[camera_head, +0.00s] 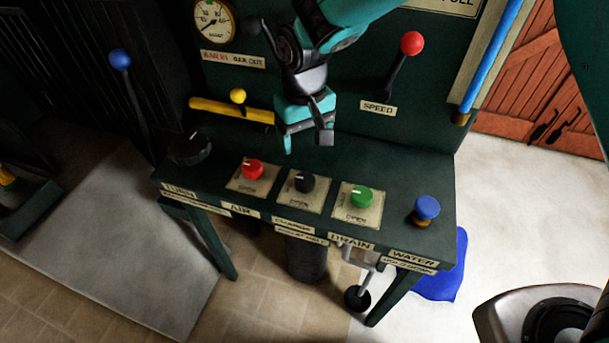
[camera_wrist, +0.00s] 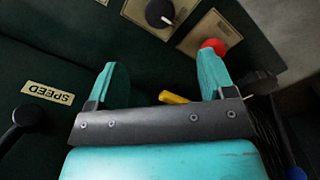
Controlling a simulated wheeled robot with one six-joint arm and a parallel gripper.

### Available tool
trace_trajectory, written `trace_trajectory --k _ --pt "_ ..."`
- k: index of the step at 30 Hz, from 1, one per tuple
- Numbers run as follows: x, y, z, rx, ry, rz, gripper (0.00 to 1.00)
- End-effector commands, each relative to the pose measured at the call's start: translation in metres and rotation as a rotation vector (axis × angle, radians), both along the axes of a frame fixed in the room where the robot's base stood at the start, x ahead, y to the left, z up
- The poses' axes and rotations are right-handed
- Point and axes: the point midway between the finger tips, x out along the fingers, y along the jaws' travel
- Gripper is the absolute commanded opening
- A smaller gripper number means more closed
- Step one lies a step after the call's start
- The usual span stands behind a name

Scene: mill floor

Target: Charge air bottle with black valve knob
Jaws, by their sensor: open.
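The black valve knob (camera_head: 304,182) sits on a cream plate on the dark green bench top, between a red knob (camera_head: 252,169) and a green knob (camera_head: 361,196). A label reading CHARGE is on the bench front below it. Its white mark points toward the left in the head view. The black knob also shows at the top of the wrist view (camera_wrist: 160,12), with the red knob (camera_wrist: 213,46) to its right. My gripper (camera_head: 306,141) is open and empty, above and behind the black knob, apart from it. In the wrist view its two teal fingers (camera_wrist: 160,68) are spread.
A red-ball speed lever (camera_head: 411,44), a gauge (camera_head: 214,22) and a yellow bar (camera_head: 232,110) are on the back panel. A blue knob (camera_head: 427,208) is at the bench's right end, a large black knob (camera_head: 190,149) at its left. A blue patch (camera_head: 444,273) lies on the floor.

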Motion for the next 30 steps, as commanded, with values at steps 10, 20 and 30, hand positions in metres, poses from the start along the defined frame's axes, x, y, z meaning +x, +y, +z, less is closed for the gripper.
trace_trajectory --k 10,20,30 --pt "-0.001 -0.001 -0.08 -0.002 0.005 0.0 0.76" --pt "0.0 -0.001 -0.123 0.0 0.001 0.0 0.76" --pt "0.0 -0.001 -0.128 0.001 0.0 0.0 0.76"
